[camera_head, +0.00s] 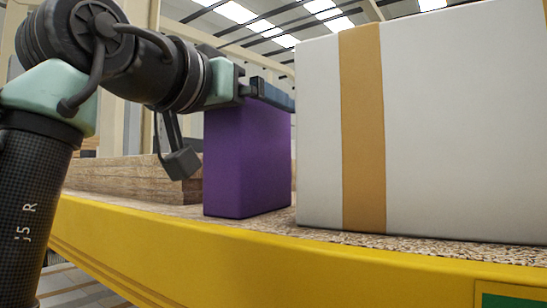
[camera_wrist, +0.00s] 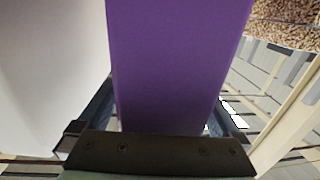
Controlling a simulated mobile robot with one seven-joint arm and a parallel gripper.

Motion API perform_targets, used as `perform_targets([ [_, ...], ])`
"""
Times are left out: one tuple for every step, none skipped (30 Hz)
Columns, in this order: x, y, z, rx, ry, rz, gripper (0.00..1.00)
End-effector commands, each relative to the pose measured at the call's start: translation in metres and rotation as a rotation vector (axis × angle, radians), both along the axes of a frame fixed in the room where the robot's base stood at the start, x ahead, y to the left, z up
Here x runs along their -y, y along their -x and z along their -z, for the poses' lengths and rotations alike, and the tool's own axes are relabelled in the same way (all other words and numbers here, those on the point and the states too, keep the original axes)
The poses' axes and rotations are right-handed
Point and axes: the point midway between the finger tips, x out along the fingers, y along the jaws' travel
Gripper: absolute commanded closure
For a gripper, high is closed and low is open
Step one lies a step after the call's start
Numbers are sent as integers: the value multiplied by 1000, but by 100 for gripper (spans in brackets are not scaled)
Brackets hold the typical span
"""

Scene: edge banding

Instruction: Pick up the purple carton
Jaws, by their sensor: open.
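The purple carton (camera_head: 245,165) stands upright on a speckled shelf surface in the head view, left of a large white box. My gripper (camera_head: 268,95) is at the carton's top, with a blue-grey finger along its upper edge. In the wrist view the purple carton (camera_wrist: 175,65) fills the middle and reaches down between the two fingers of my gripper (camera_wrist: 165,125). The fingers are apart, one on each side of the carton. A narrow gap shows on the left side; contact on the right is unclear.
The white box (camera_head: 440,130) with a tan tape band stands close to the carton's right. Stacked wooden boards (camera_head: 125,175) lie behind to the left. A yellow beam (camera_head: 230,255) runs along the front edge of the speckled surface (camera_head: 400,245).

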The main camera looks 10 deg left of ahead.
Motion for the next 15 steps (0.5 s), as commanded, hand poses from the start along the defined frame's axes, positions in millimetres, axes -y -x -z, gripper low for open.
perform_targets([
  [-2, 1, 0, 1, 0, -2, 0],
  [-2, 1, 0, 1, 0, -2, 0],
  [-2, 1, 0, 1, 0, -2, 0],
  [-2, 2, 0, 1, 0, -1, 0],
  [-2, 1, 0, 1, 0, -1, 0],
  [-2, 1, 0, 1, 0, -1, 0],
  [-2, 1, 0, 1, 0, -1, 0],
  [-2, 1, 0, 1, 0, -1, 0],
  [-2, 1, 0, 1, 0, -1, 4],
  [-2, 1, 0, 1, 0, -1, 9],
  [-2, 1, 0, 1, 0, -1, 14],
  [-2, 1, 0, 1, 0, -1, 22],
  [-2, 1, 0, 1, 0, -1, 27],
  [-2, 1, 0, 1, 0, -1, 32],
  [-2, 1, 0, 1, 0, -1, 40],
])
